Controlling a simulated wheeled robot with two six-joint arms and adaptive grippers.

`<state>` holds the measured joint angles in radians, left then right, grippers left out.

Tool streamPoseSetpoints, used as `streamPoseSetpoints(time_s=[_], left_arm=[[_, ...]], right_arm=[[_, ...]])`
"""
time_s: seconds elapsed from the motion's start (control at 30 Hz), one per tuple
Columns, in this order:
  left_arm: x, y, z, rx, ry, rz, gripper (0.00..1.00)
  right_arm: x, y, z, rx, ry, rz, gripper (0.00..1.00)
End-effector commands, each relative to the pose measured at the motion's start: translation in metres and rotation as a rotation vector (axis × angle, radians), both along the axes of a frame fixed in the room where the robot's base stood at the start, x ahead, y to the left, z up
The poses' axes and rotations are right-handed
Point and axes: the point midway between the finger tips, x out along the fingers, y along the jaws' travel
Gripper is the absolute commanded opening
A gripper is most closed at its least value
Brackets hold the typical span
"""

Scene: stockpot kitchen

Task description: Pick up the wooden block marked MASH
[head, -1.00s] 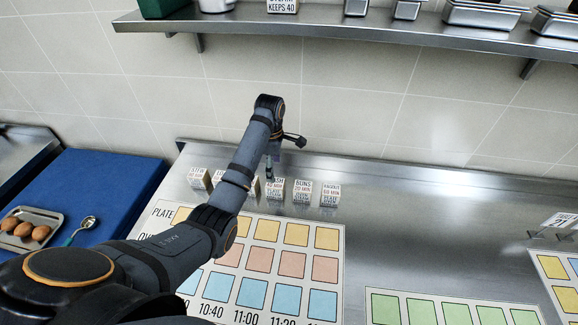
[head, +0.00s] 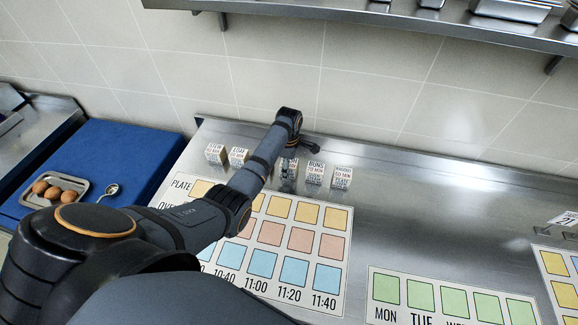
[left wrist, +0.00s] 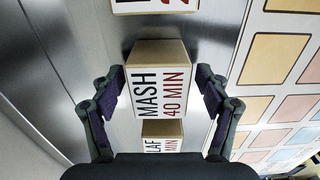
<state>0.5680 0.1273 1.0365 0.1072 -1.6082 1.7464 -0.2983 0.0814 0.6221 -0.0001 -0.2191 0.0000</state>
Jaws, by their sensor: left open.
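The wooden block marked MASH (left wrist: 160,80) stands in the middle of the left wrist view, with "40 MIN" in red on its white label. My left gripper (left wrist: 160,92) is open, with one finger on each side of the block and a gap visible at both sides. In the head view, my left gripper (head: 289,166) is over the MASH block (head: 288,184), which it partly hides. My right gripper is not in view.
A coloured chart (head: 347,240) lies in front. A shelf (head: 400,20) hangs above.

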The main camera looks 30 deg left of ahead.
Motion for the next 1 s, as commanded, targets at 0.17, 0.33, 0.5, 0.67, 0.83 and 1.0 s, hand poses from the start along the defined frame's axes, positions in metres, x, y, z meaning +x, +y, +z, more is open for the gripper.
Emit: streamPoseSetpoints(time_s=[0.17,0.33,0.5,0.67,0.83,1.0], left_arm=[[0.0003,-0.0002,-0.0046,0.0,-0.001,0.0,0.75],[0.0002,-0.0003,-0.0044,0.0,-0.001,0.0,0.63],[0.0001,-0.0002,-0.0043,0.0,-0.001,0.0,0.4],[0.0001,-0.0002,-0.0043,0.0,-0.001,0.0,0.18],[0.0002,-0.0001,-0.004,0.0,-0.001,0.0,0.13],[0.0005,-0.0001,-0.0009,0.0,-0.002,-0.001,0.13]], right_arm=[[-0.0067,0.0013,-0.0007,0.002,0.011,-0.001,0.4],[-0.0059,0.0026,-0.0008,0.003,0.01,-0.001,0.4],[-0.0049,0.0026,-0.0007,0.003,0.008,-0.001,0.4],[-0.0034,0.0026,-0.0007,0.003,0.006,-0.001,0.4],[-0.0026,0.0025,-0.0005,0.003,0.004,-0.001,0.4],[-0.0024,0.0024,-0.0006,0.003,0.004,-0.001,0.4]])
